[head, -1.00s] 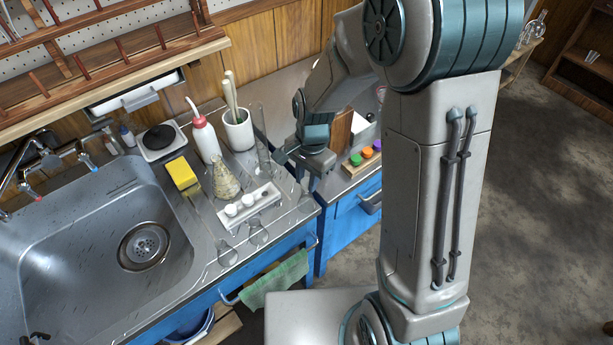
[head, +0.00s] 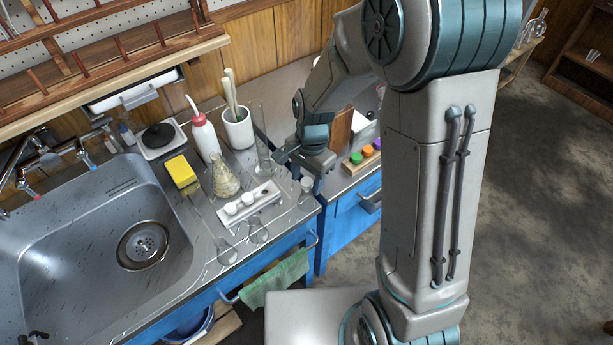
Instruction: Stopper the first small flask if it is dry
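Two small clear flasks stand near the front edge of the counter, one at the left (head: 227,252) and one beside it (head: 258,233). A third small flask (head: 305,201) stands to the right, under my gripper (head: 307,181). A pale, stopper-like piece (head: 307,185) shows between the fingertips, at the top of this flask. I cannot tell whether the fingers grip it or stand apart from it. A white rack (head: 268,206) behind the left flasks holds two white stoppers (head: 231,208) (head: 248,198). The view is too small to show whether the flasks are wet inside.
A larger flask with yellowish contents (head: 225,182), a yellow sponge (head: 181,171), a wash bottle (head: 205,137), a white pot with sticks (head: 238,133) and a tall glass cylinder (head: 264,145) stand close behind. The sink (head: 85,235) is left. Coloured caps (head: 367,151) sit right.

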